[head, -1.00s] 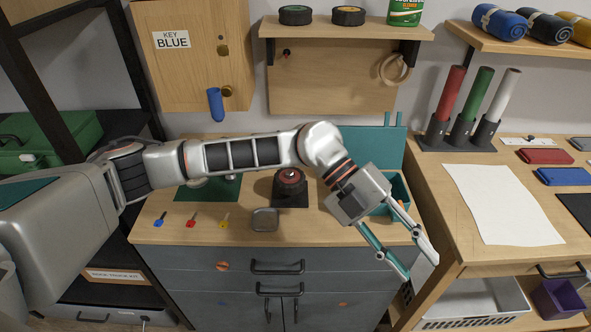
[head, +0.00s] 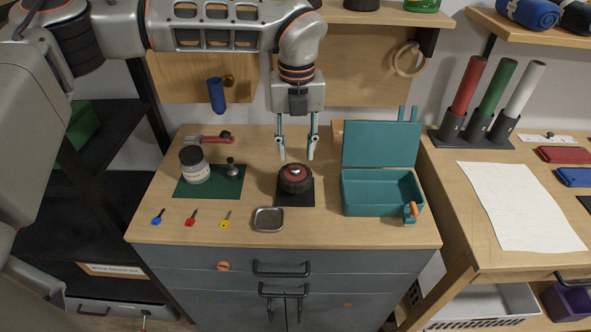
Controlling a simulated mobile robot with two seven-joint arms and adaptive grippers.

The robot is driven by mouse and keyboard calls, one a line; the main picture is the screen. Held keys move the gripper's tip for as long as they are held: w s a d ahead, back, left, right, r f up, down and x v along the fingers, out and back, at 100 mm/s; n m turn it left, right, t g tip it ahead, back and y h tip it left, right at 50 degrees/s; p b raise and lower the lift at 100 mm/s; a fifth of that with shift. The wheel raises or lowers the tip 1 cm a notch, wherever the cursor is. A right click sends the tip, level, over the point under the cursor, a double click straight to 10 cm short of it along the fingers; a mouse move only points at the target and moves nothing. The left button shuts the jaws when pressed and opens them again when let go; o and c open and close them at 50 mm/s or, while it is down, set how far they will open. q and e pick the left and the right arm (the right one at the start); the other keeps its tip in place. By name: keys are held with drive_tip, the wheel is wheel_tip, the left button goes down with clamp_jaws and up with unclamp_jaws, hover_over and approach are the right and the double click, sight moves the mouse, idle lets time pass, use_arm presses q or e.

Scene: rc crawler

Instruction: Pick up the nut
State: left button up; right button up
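A small silver nut (head: 296,171) appears to sit on the hub of a black and red wheel (head: 296,181). The wheel lies flat on a black stand (head: 295,200) in the middle of the bench. My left gripper (head: 296,156) points down just above and behind the wheel in the picture. Its two fingers are apart with nothing between them. I cannot tell exactly how high the fingertips are above the nut. My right gripper is not in view.
An open teal toolbox (head: 382,192) stands right of the wheel. A small metal tray (head: 268,219) lies in front. A jar (head: 194,164) stands on a green mat (head: 212,192) at left. Blue, red (head: 191,217) and yellow keys lie near the front edge.

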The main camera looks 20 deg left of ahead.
sight(296, 170)
use_arm(q)
drive_tip(key=shift+f+p, duration=0.3)
drive_tip(key=shift+f, duration=2.35)
drive_tip(key=c, duration=0.8)
